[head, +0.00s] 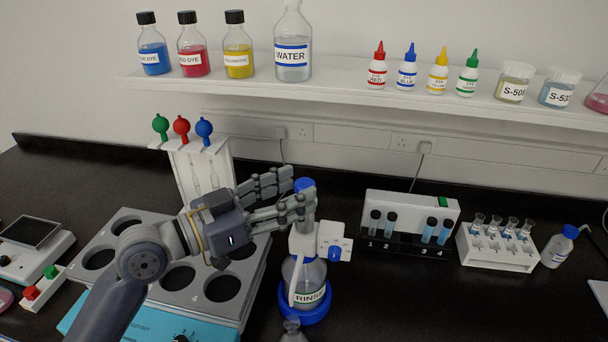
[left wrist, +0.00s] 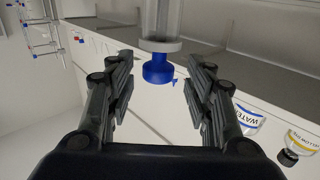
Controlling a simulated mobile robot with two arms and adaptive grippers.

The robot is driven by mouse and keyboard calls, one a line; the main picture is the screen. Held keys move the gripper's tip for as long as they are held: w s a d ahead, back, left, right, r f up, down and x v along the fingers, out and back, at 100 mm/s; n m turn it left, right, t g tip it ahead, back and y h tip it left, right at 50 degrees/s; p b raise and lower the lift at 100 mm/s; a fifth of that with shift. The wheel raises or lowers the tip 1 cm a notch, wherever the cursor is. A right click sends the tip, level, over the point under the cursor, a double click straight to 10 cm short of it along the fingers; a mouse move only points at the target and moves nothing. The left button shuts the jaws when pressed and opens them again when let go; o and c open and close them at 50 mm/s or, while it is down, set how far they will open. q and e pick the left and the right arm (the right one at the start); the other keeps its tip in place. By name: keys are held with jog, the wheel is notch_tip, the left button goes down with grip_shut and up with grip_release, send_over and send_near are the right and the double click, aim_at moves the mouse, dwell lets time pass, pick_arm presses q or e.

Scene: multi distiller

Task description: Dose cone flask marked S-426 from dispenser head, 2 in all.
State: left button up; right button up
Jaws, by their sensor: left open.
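The dispenser head (head: 304,242) is white, with a blue knob on its side, and stands on a clear bottle (head: 311,277) labelled RINSE in a blue ring base. Its blue top cap (head: 305,184) shows just behind my left gripper's fingers. In the left wrist view the blue cap (left wrist: 158,70) lies between the open fingers, with a gap on both sides. My left gripper (head: 290,196) is open and empty at the dispenser's top. A small glass vessel (head: 292,331) stands in front of the bottle, cut off by the lower edge; no S-426 marking is readable. My right gripper is not in view.
A grey block with round wells (head: 125,224) on a blue unit is at left, a pipette stand (head: 196,160) behind it. A vial holder (head: 409,245) and tube rack (head: 497,247) stand right. The shelf (head: 340,90) holds bottles. Bench at front right is clear.

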aim_at(304, 182)
pick_arm(q)
jog(key=shift+p+x, duration=0.3)
jog(key=shift+x, duration=0.85)
jog(key=shift+w+d, duration=0.1)
jog(key=shift+d, duration=0.3)
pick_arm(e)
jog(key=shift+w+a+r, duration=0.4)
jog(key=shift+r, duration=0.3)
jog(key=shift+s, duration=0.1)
pick_arm(q)
grip_shut()
notch_tip(304, 182, up, 3)
jog(key=shift+r+p, duration=0.2)
jog(key=shift+p, duration=0.85)
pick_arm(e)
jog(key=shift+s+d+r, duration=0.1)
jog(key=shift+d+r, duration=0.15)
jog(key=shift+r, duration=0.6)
pick_arm(q)
grip_release()
jog(key=shift+f, duration=0.1)
